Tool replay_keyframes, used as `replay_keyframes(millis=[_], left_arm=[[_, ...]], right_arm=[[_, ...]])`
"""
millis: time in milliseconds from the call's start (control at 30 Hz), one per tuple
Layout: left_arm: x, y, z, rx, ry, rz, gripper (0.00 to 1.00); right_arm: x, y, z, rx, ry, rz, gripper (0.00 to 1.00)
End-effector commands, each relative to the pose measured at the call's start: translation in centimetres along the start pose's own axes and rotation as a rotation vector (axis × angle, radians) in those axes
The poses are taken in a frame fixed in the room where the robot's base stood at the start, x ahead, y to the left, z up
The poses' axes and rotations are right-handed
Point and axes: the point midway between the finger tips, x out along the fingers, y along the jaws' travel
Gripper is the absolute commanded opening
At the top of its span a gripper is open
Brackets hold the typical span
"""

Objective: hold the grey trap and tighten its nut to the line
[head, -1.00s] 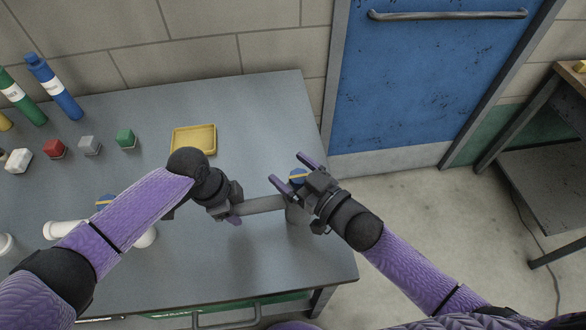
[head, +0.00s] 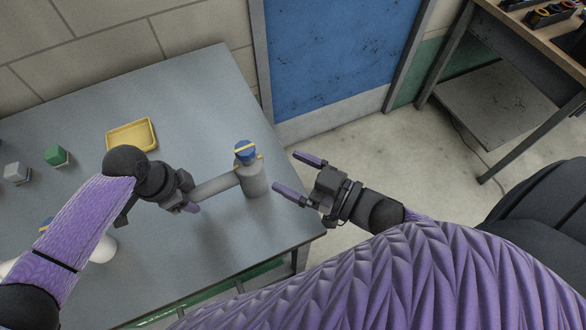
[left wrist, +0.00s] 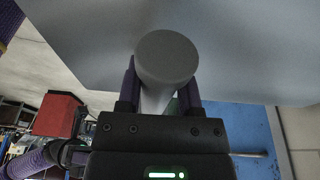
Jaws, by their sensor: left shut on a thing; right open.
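The grey trap (head: 254,181) is at the right part of the table, a grey upright body with a grey pipe (head: 216,186) running left from it. Its blue nut (head: 245,152) with a yellow stripe sits on top. A yellow mark shows just below the nut. My left gripper (head: 192,201) is shut on the grey pipe; in the left wrist view the round pipe end (left wrist: 167,58) shows between the fingers. My right gripper (head: 290,174) is open and empty, to the right of the trap and apart from it, past the table's edge.
A yellow tray (head: 132,136) lies behind my left arm. A green block (head: 56,156) and a grey block (head: 17,173) stand at the left. A white rounded part (head: 102,249) is partly hidden by my left arm. The table front is clear.

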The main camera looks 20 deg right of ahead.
Motion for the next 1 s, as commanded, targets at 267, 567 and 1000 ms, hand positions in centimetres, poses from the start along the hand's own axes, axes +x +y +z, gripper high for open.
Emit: replay_keyframes(millis=[267,567,1000], left_arm=[[0.0,0.0,0.0,0.000,0.000,0.000,0.87],[-0.9,-0.1,0.0,0.000,0.001,-0.001,0.87],[-11.3,-0.1,0.0,-0.001,-0.001,-0.003,0.87]], right_arm=[[0.0,0.0,0.0,0.000,0.000,0.000,0.90],[0.1,0.0,0.0,0.001,0.000,0.001,0.90],[0.1,0.0,0.0,0.000,0.000,0.000,0.90]])
